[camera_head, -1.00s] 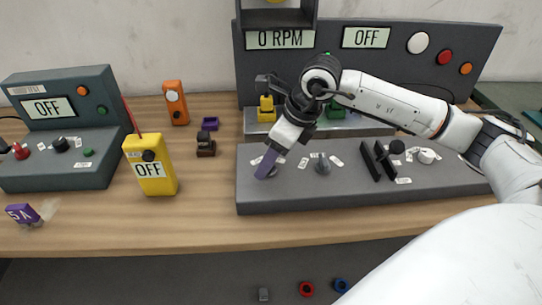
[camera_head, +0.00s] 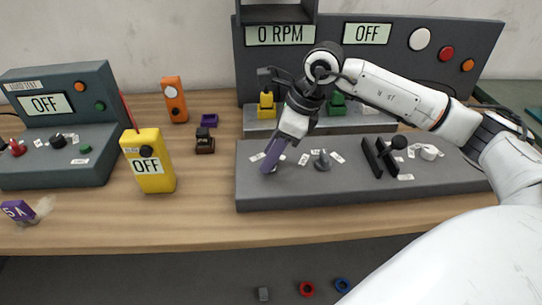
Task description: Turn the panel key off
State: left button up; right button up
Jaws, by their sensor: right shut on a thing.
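The grey panel (camera_head: 350,190) lies on the wooden table, with several knobs and small white labels on its top. My right gripper (camera_head: 271,163) reaches down to the left part of this panel. Its purple-grey fingers are shut on a small key or knob there, which they mostly hide. I cannot tell which way the key is turned. The upright back panel (camera_head: 380,70) carries a display reading "0 RPM" (camera_head: 280,35) and a display reading "OFF" (camera_head: 367,33). My left gripper is not in view.
A grey knob (camera_head: 322,161) and a black lever (camera_head: 385,155) stand to the right of the gripper. A yellow meter (camera_head: 150,172), an orange device (camera_head: 174,98) and a dark tester (camera_head: 60,165) are at left.

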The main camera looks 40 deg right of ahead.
jog(key=n+g+y+b, duration=0.1)
jog(key=n, duration=0.3)
jog(key=shift+w+n, duration=0.15)
jog(key=shift+n, duration=0.15)
jog(key=n+g, duration=0.1)
jog(key=n, duration=0.1)
jog(key=n+g+b, duration=0.1)
jog(key=n, duration=0.1)
jog(key=shift+d+y, duration=0.1)
jog(key=shift+y, duration=0.2)
jog(key=shift+r+n, duration=0.1)
jog(key=shift+n, duration=0.3)
jog(key=o, duration=1)
jog(key=shift+o, duration=0.2)
jog(key=v, duration=1)
jog(key=shift+b, duration=0.3)
